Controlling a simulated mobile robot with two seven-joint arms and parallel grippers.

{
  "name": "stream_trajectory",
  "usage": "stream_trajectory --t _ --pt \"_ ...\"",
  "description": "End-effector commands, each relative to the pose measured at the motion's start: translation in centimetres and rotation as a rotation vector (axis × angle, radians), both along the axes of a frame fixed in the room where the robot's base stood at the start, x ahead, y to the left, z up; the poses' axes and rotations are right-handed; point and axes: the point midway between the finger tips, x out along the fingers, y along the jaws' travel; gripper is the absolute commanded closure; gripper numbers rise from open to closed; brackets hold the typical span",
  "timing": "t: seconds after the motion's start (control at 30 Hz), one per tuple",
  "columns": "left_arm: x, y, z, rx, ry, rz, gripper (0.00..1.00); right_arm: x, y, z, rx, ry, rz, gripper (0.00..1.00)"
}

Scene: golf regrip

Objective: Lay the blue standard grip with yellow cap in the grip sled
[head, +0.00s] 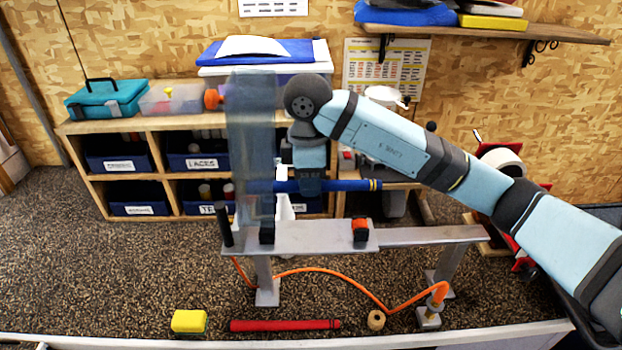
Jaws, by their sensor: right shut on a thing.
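The blue grip (350,185) lies level in the air in the head view, with yellow bands near its right end. My right gripper (310,185) points down and is shut on it near the middle. Below is a grey metal stand that looks like the grip sled (315,240), with a black block (267,232) at its left and an orange-and-black block (360,230) at its right. The grip is above this stand and apart from it. A translucent bluish upright shape covers the grip's left end. My left gripper is not in view.
A red grip (285,325), a yellow block (189,321) and a tan roll (376,320) lie at the front edge. An orange hose (340,272) curves under the stand. Wooden cubbies with blue bins (118,161) stand behind. A red machine (500,160) stands at right.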

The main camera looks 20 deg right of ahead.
Motion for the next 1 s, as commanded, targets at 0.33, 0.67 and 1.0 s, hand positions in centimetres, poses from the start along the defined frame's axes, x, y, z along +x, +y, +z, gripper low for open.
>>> stream_trajectory --t 0.33,0.67,1.0 --pt "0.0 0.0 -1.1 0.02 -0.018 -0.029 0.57 0.1 0.2 -2.8 -0.003 0.001 0.001 0.94" --pt "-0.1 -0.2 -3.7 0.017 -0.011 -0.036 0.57 0.1 0.2 -6.8 -0.002 0.001 0.001 0.94" --pt "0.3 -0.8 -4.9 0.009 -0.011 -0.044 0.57 0.1 0.2 -9.5 -0.002 0.001 0.001 0.94"
